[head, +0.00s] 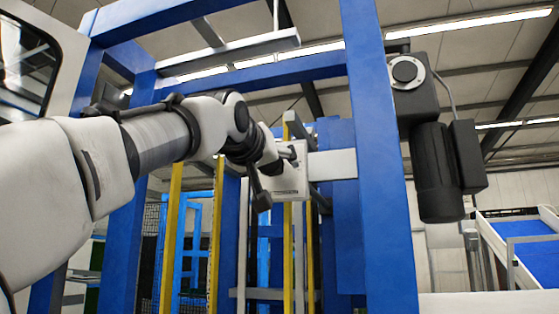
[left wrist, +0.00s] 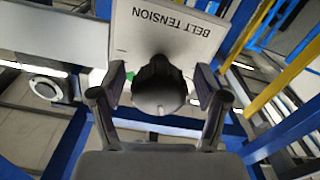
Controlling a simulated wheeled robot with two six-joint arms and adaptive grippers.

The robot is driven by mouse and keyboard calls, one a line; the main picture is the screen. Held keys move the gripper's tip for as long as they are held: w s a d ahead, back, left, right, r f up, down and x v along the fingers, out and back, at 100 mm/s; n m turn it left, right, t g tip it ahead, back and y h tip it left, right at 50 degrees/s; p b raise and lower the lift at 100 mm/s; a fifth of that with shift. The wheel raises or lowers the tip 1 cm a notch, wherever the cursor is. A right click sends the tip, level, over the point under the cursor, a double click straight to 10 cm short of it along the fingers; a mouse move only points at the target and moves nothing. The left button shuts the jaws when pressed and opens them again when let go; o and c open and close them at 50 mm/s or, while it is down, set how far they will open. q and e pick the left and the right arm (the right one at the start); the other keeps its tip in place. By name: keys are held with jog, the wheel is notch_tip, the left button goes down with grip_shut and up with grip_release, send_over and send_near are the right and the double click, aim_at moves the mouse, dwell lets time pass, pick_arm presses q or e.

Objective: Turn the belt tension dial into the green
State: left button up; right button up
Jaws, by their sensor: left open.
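The belt tension panel (left wrist: 125,40) is a pale plate with upside-down BELT TENSION lettering in the left wrist view. The black dial (left wrist: 159,90) sticks out from the panel. My left gripper (left wrist: 160,80) is open, one finger on each side of the dial, with gaps between. In the head view my left gripper (head: 270,172) is at the panel.
A blue post (head: 378,150) stands right of the panel, with a dark motor (head: 437,170) beyond it. Yellow uprights (head: 172,240) stand behind and below my left arm. A blue conveyor belt (head: 535,260) shows at the far right.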

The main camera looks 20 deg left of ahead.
pick_arm(q)
jog(key=shift+s, duration=0.35)
jog(key=shift+s+r, duration=0.15)
jog(key=shift+s, duration=0.05)
jog(key=c, duration=1.2)
jog(key=shift+o, duration=0.2)
jog(key=shift+m, duration=0.3)
jog(key=m, duration=1)
jog(key=shift+a, duration=0.1)
